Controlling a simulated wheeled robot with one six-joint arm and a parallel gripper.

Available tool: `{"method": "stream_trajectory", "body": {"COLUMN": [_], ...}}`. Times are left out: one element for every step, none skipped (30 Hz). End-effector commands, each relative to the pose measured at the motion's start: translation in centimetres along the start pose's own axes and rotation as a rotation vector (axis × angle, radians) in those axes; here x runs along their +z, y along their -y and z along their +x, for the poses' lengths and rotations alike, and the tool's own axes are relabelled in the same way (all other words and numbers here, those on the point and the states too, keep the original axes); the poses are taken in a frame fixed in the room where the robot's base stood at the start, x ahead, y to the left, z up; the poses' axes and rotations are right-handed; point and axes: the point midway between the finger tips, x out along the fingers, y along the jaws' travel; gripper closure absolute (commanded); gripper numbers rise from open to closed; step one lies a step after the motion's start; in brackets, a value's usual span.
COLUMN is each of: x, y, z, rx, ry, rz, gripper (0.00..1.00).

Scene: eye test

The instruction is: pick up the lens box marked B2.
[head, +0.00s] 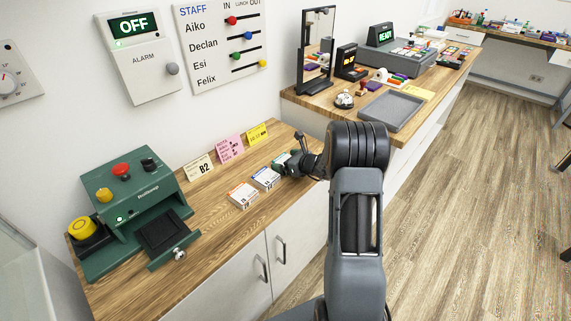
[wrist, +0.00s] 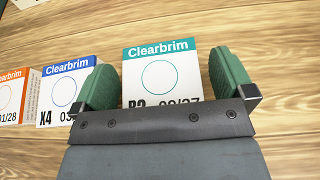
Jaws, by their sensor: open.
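The lens box marked B2 (wrist: 158,75) is white with a teal "Clearbrim" band and a circle. Its lower marking is partly covered by my gripper, but "B2" can be made out. My gripper (wrist: 160,68) is open, with one green finger on each side of this box and a gap showing at each side. In the head view the teal-banded box (head: 279,160) is the last in a row on the wooden counter, partly hidden by my gripper (head: 288,162).
A blue-banded box marked X4 (wrist: 68,88) stands close to my left finger, with an orange-banded box (wrist: 10,95) beyond it. Behind the row stand a cream card reading B2 (head: 199,168), a pink card (head: 230,148) and a yellow card (head: 257,134). A green machine (head: 130,200) stands at left.

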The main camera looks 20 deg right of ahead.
Motion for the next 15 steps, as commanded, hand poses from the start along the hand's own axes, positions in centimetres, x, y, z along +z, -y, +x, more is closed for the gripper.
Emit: {"method": "stream_trajectory", "body": {"x": [-0.03,-0.02,0.00,0.00,0.01,0.01,0.01,0.01,0.00,0.00,0.00,0.00,0.00,0.00,0.00], "y": [-0.05,-0.06,-0.05,-0.05,-0.04,-0.04,-0.04,-0.04,-0.04,-0.04,-0.04,-0.03,-0.03,-0.03,-0.03], "z": [0.31,0.40,0.47,0.49,0.49,0.49,0.48,0.47,0.47,0.46,0.46,0.46,0.45,0.45,0.45], "rx": [0.001,0.001,0.000,0.000,0.000,0.000,0.000,0.000,0.000,0.000,0.000,0.000,0.000,0.000,0.000], "ry": [0.000,0.000,0.000,0.000,0.000,0.000,0.000,0.000,0.000,0.000,0.000,0.000,0.000,0.000,0.000], "rz": [0.000,0.000,0.000,0.000,0.000,0.000,0.000,0.000,0.000,0.000,0.000,0.000,0.000,0.000,0.000], "gripper": [0.00,0.00,0.00,0.00,0.00,0.00,0.00,0.00,0.00,0.03,0.06,0.10,0.12,0.15,0.19]}}
